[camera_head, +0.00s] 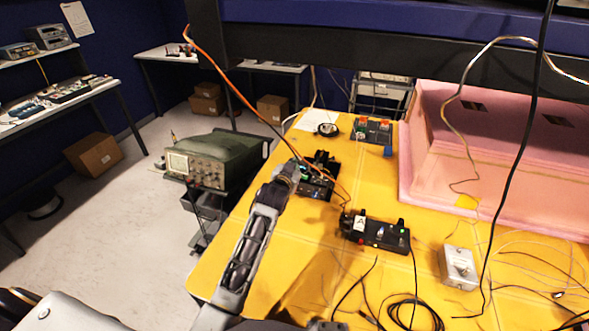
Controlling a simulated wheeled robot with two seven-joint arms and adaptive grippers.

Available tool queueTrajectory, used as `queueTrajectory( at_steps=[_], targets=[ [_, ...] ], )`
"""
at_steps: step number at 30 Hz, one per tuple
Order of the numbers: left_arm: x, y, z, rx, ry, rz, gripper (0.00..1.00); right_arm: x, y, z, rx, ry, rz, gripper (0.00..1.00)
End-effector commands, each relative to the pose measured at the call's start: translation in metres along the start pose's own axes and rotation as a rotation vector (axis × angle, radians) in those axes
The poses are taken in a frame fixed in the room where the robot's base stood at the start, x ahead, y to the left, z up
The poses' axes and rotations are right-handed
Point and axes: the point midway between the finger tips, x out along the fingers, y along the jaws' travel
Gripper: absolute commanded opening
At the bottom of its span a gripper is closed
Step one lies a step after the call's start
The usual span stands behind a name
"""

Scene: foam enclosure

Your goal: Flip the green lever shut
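A black box (318,186) stands on the yellow table, with a small green spot on its near left side, partly behind my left gripper. A second black box (377,233), with a white label "A", stands nearer, with small green, blue and red parts on top. I cannot tell which green part is the lever or how it is set. My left gripper (289,172) comes up from the bottom, its tip beside the left edge of the farther box. Contact and finger opening are unclear at this size. My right gripper is not in view.
The yellow table (240,225) also holds a metal box (459,267), loose black cables (400,310) and a pink foam enclosure (480,170) at right. Orange and black wires hang in front. A green oscilloscope (215,160) stands left of the table.

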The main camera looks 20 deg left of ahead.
Motion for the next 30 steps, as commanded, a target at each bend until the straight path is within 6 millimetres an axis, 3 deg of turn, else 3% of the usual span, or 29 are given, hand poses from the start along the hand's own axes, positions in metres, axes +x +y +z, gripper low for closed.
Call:
queueTrajectory(
  at_steps=[9,18,30],
  targets=[
    [0.026,0.0,-0.002,0.0,0.001,0.0,0.0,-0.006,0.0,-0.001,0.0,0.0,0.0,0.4],
    [0.033,0.0,0.03,0.0,-0.001,0.0,0.0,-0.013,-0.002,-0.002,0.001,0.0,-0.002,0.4],
    [0.035,0.0,0.038,0.0,0.001,0.0,0.0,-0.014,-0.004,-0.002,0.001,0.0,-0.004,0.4]
  ],
)
